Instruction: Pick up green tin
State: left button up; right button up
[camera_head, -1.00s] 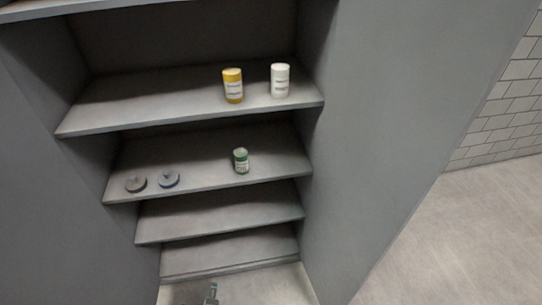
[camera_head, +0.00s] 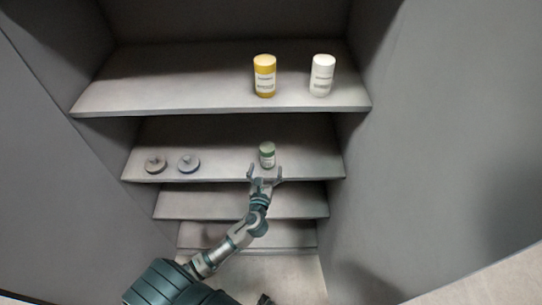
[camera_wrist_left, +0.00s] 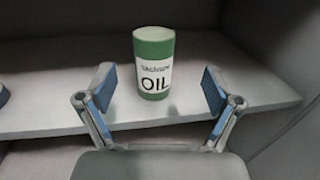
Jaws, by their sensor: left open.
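The green tin (camera_head: 267,154) stands upright on the second shelf from the top in the head view. In the left wrist view the green tin (camera_wrist_left: 154,62) has a white label reading OIL and stands near the shelf's front edge. My left gripper (camera_head: 265,171) is open just in front of the tin. In the left wrist view its two blue-padded fingers (camera_wrist_left: 158,91) are spread to either side, with the tin between and slightly beyond them, apart from both pads. My right gripper is not clearly visible.
Two small round knobbed objects, one brownish (camera_head: 155,164) and one grey (camera_head: 189,162), lie left on the same shelf (camera_head: 222,165). A yellow tin (camera_head: 264,76) and a white tin (camera_head: 321,76) stand on the shelf above. Cabinet walls flank both sides.

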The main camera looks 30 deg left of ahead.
aim_at(267, 150)
pick_arm(q)
jog(key=w+a, duration=0.2)
jog(key=w, duration=0.1)
jog(key=shift+w+a+f, duration=0.2)
jog(key=shift+a, duration=0.1)
jog(key=shift+w+a, duration=0.2)
jog(key=shift+a, duration=0.1)
jog(key=x, duration=0.3)
jog(key=shift+w+f, duration=0.15)
jog(key=shift+w, duration=0.2)
jog(key=shift+w+d, duration=0.2)
jog(key=shift+w, duration=0.35)
jog(key=shift+d, duration=0.1)
jog(key=shift+s, duration=0.1)
jog(key=c, duration=0.4)
jog(key=shift+a, duration=0.35)
jog(key=c, duration=0.7)
jog(key=shift+a, duration=0.1)
jog(key=c, duration=0.5)
jog(key=shift+o, duration=0.2)
pick_arm(e)
jog(key=shift+w+a+r, duration=0.15)
jog(key=shift+a+r, duration=0.05)
jog(key=shift+a, duration=0.05)
